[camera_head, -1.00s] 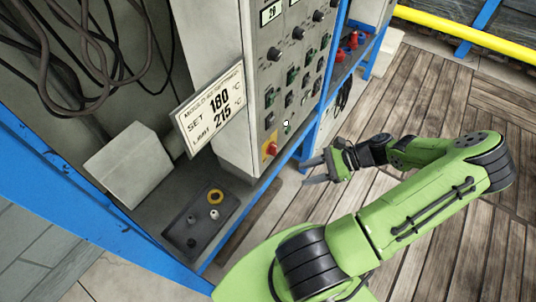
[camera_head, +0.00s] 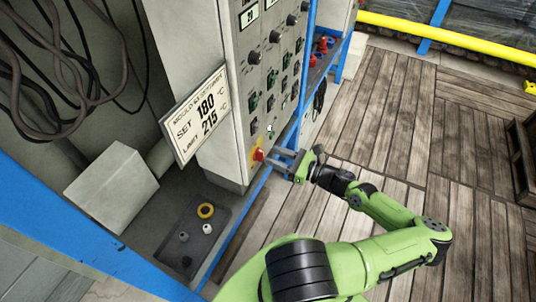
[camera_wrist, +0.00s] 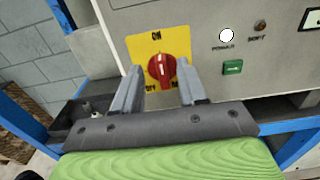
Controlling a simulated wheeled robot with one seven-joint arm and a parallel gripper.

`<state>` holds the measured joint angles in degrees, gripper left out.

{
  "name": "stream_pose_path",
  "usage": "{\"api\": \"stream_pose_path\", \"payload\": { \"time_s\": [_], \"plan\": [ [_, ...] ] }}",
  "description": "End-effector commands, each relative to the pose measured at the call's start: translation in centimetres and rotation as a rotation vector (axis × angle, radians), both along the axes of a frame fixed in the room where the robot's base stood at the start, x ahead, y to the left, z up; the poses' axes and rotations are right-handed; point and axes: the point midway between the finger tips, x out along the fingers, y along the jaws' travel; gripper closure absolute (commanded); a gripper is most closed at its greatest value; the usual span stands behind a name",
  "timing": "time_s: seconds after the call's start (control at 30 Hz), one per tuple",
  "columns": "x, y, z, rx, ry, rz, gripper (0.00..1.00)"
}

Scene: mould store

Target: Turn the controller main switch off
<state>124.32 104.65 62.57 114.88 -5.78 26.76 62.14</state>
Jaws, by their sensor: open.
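The controller main switch (camera_wrist: 162,69) is a red rotary knob on a yellow plate (camera_wrist: 136,48) low on the grey controller panel (camera_wrist: 205,25). Its white mark points up towards the "ON" label; further labels at the plate's bottom are partly covered by the fingers. The switch also shows in the head view (camera_head: 258,155). My gripper (camera_wrist: 158,90) is open, with one finger to each side of the knob in the wrist view. The fingertips are close in front of the panel; I cannot tell whether they touch it. Nothing is held.
A white lamp (camera_wrist: 226,36) and a green switch (camera_wrist: 232,68) sit right of the main switch. A sign (camera_head: 196,113) stands out from the cabinet's left side. A dark tray (camera_head: 222,217) with small parts lies below. Blue frame posts border the cabinet; wooden floor at right is open.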

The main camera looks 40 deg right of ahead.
Motion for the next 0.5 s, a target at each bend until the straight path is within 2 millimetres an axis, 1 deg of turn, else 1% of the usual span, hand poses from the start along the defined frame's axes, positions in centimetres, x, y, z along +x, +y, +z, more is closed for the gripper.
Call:
{"api": "stream_pose_path", "payload": {
  "time_s": [0.03,0.1,0.2,0.47,0.5],
  "plan": [
    [1.0,0.5,0.0,0.001,-0.003,0.004,0.58],
    [2.0,0.8,-0.1,0.001,-0.002,0.003,0.58],
    [2.7,1.0,0.0,-0.001,0.0,0.0,0.58],
    [3.0,1.0,0.0,-0.001,0.001,-0.001,0.58],
    [3.0,1.0,0.0,-0.001,0.001,-0.001,0.63]
  ]
}}
